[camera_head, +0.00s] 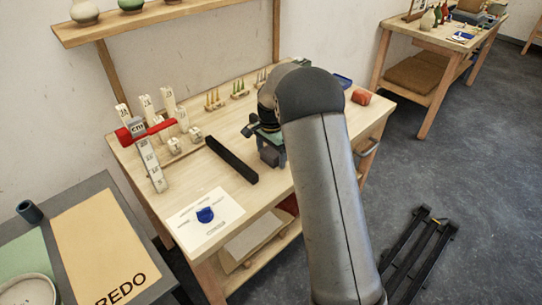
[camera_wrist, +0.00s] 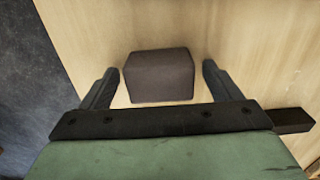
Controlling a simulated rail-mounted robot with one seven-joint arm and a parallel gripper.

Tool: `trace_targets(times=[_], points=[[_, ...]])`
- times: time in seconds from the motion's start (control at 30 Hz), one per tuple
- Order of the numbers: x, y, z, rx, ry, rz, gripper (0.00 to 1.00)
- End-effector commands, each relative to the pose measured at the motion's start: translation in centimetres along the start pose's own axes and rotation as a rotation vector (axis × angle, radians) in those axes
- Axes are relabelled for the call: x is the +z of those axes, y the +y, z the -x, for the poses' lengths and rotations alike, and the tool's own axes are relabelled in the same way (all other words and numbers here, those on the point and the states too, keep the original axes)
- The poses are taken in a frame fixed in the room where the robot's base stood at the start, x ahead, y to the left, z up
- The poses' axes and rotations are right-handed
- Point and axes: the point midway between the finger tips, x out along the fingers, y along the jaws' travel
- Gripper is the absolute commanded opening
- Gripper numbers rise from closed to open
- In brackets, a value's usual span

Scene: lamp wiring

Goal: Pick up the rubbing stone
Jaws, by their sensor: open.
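The rubbing stone appears to be the dark grey-brown block (camera_wrist: 160,78) on the pale wooden bench top, in the middle of the wrist view. My gripper (camera_wrist: 160,68) is open. One finger shows on each side of the block, with a gap on both sides, and nothing is held. How far the fingertips are above the bench is hard to tell. In the head view, my green gripper (camera_head: 263,135) is over the bench, and a dark block (camera_head: 271,155) shows just below it, partly hidden by it.
A long black bar (camera_head: 231,159) lies left of my gripper; its end shows in the wrist view (camera_wrist: 293,120). A paper sheet (camera_head: 205,222) lies in front.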

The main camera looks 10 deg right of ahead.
Motion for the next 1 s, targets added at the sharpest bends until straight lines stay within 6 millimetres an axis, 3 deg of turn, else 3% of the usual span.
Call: trace_targets(times=[0.07, 0.1, 0.27, 0.3, 0.67, 0.9, 1.0], points=[[0.0, 0.0, 0.0, 0.0, 0.0, 0.0, 0.85], [0.0, 0.0, 0.0, 0.0, 0.0, 0.0, 0.79], [0.0, 0.0, 0.0, 0.0, 0.0, 0.0, 0.34], [0.0, 0.0, 0.0, 0.0, 0.0, 0.0, 0.29], [0.0, -0.1, 0.5, -0.002, 0.001, 0.0, 0.29], [0.1, 0.0, 3.5, -0.004, 0.003, 0.001, 0.29], [1.5, 1.3, 5.5, -0.005, 0.003, 0.002, 0.29]])
